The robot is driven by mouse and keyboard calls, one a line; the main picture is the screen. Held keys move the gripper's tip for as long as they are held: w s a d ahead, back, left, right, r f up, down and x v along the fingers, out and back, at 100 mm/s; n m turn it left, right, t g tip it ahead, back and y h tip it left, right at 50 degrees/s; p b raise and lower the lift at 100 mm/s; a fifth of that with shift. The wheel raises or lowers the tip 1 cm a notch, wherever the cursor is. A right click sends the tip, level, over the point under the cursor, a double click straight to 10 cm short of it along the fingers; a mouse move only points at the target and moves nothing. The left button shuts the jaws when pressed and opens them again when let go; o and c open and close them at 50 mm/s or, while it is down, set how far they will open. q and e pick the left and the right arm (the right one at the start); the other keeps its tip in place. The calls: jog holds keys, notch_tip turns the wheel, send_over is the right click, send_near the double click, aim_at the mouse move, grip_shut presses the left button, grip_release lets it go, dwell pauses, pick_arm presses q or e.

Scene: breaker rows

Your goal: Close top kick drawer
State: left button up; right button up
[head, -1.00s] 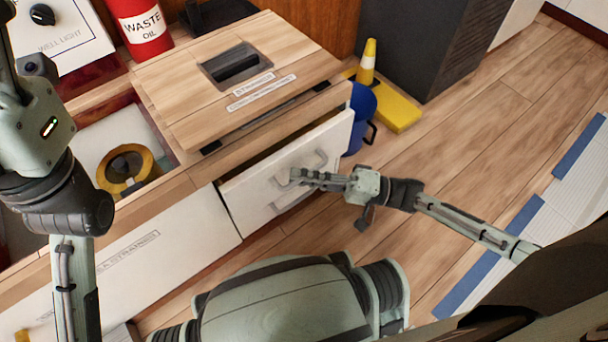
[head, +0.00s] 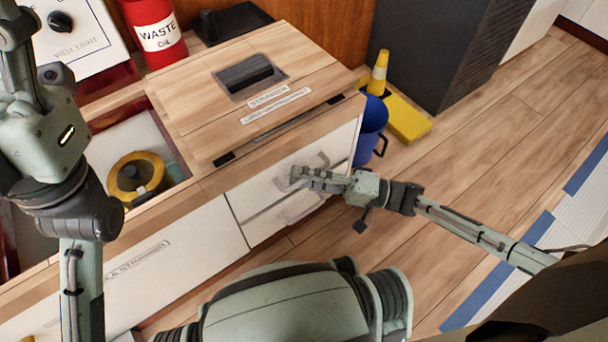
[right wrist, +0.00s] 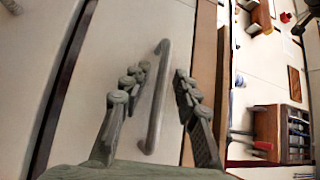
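The top kick drawer (head: 254,190) is the upper white front on the wooden cabinet's right side. It looks nearly flush with the cabinet, with the lower white drawer front (head: 262,228) visible below. My right gripper (head: 297,176) is at the upper front, by its bar handle (head: 322,158). In the right wrist view my right gripper (right wrist: 162,76) is open, with one finger on each side of the handle (right wrist: 158,100). I cannot tell whether the fingers touch it. My left arm is at the left edge of the head view; its gripper is out of view.
A hatch lid (head: 205,108) lies on the cabinet top near a red waste oil can (head: 155,35). An open well (head: 110,148) holds a yellow ring. A blue bucket (head: 372,118) and yellow wet-floor stand (head: 408,122) are right of the cabinet.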

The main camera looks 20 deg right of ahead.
jog(key=v, duration=1.2)
